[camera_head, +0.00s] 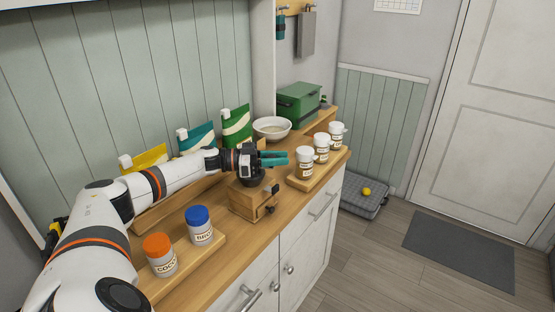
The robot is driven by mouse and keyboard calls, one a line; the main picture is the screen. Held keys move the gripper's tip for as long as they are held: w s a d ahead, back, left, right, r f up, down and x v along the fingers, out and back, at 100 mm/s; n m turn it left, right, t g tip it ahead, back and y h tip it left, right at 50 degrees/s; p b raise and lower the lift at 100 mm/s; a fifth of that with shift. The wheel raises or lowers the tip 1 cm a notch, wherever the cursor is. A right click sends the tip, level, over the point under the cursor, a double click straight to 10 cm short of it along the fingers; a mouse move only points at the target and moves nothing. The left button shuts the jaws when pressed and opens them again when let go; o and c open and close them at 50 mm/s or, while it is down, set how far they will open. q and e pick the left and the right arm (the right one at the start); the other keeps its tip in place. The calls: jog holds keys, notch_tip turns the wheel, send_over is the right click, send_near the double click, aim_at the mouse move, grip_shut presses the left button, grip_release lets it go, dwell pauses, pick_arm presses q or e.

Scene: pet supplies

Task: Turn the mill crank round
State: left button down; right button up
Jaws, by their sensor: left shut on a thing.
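The mill (250,202) is a wooden box with a dark metal bowl on top, standing on the wooden counter. My left gripper (277,158) reaches in from the left just above the mill, its teal fingers pointing right. It is shut on the mill crank, but the held part is mostly hidden by the fingers and the gripper body. A small dark knob shows on the mill's front. My right gripper is out of view.
Two jars, one orange-lidded (159,254) and one blue-lidded (199,226), stand left of the mill. White-lidded jars (305,162) stand on a board to the right. Pouches (236,126), a white bowl (271,128) and a green box (299,103) stand behind.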

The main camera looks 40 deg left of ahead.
pick_arm(q)
jog(key=c, duration=1.1)
grip_release()
jog(key=shift+c, duration=0.2)
jog(key=b+v, duration=0.3)
jog(key=v, duration=0.7)
jog(key=shift+s+a+f, duration=0.15)
jog(key=shift+s+a, duration=0.55)
jog(key=shift+s, duration=0.05)
